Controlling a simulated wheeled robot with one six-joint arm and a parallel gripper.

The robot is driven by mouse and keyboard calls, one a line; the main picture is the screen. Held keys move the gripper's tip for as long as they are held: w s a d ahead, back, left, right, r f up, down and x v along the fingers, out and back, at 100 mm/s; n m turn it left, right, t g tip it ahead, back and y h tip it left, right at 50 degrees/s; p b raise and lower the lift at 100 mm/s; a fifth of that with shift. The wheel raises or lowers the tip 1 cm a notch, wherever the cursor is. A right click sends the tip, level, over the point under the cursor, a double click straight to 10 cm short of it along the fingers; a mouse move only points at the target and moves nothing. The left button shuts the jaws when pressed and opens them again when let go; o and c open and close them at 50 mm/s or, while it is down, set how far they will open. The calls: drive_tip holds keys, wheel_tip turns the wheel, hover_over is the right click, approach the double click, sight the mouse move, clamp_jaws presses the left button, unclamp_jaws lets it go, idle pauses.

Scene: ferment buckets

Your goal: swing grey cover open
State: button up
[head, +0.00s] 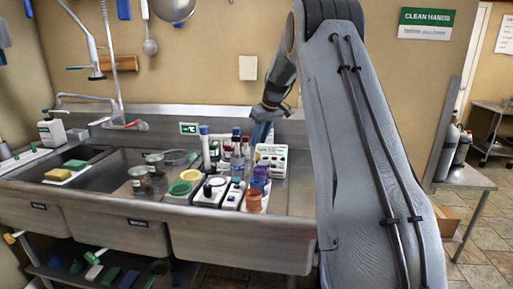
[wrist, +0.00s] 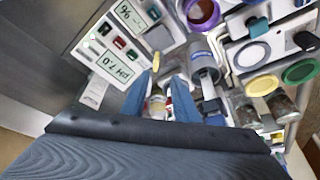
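My gripper (wrist: 160,92) is open, with its two blue fingers apart and pointing in among the things at the sink. In the head view my gripper (head: 262,132) hangs above the back of the counter, behind the white meter (head: 271,160). A pale jar with some red on it (wrist: 158,104) shows between the fingers, and I see no grip on it. No grey cover stands out for certain. A pale grey disc (wrist: 251,56) sits on a white device to the right of the fingers. A grey cylinder (wrist: 203,60) stands nearer to them. I cannot tell if either is the cover.
The meter shows its pH display (wrist: 117,65) left of the fingers. A purple cup (wrist: 201,12), a yellow ring (wrist: 263,85) and a green ring (wrist: 299,72) lie around. An orange cup (head: 254,201) stands near the front edge. Jars (head: 140,180) stand left; the sink's right end is clearer.

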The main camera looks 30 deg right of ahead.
sight(259, 152)
drive_tip(key=f, duration=0.1)
drive_tip(key=w+f+p, duration=0.1)
drive_tip(key=f, duration=0.2)
drive_tip(key=shift+w+d+f, duration=0.2)
drive_tip(key=shift+d+f, duration=0.1)
drive_tip(key=shift+d, duration=0.1)
drive_tip(key=shift+w+f, duration=0.2)
drive_tip(key=shift+f, duration=0.35)
drive_tip(key=shift+a, duration=0.1)
clamp_jaws()
idle(0.6)
